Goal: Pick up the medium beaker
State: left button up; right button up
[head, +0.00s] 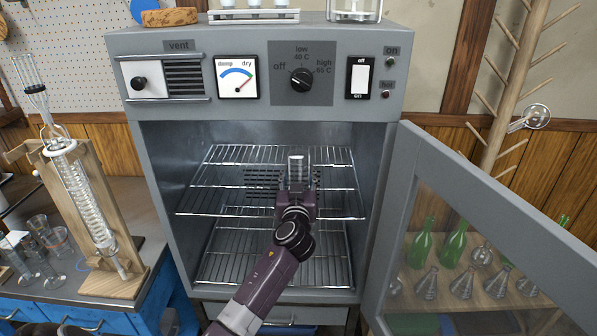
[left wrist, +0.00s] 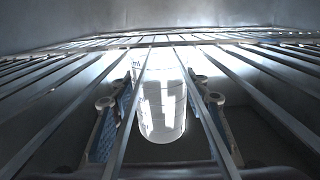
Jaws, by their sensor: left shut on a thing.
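A clear glass beaker (head: 298,166) stands about upright between the fingers of my left gripper (head: 297,186), at the upper wire rack inside the open oven. In the left wrist view the beaker (left wrist: 161,100) sits between the two blue-padded fingers, and rack wires cross in front of it. My left gripper is shut on the beaker. Whether the beaker's base touches the rack is hidden. My right gripper is not in view.
The grey oven (head: 130,50) encloses the arm; its glazed door (head: 400,215) stands open at the right. The upper rack (head: 225,155) is otherwise bare. A lower rack (head: 225,260) looks empty. Several beakers (head: 40,225) and a wooden condenser stand (head: 100,195) are at left.

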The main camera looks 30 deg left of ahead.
pick_arm(q)
jog(key=shift+r+p, duration=0.3)
jog(key=shift+r, duration=0.3)
jog(key=shift+r+p, duration=0.35)
jog(key=shift+r, duration=0.15)
jog(key=b+v, duration=0.1)
jog(key=v, duration=1.7)
jog(key=s+d+m+t+h, duration=0.2)
jog(key=s+d+m+h, duration=0.4)
jog(key=d, duration=0.9)
jog(key=s+f+h, duration=0.1)
jog(key=s+h, duration=0.2)
jog(key=shift+t+p, duration=0.3)
jog(key=shift+p, duration=0.05)
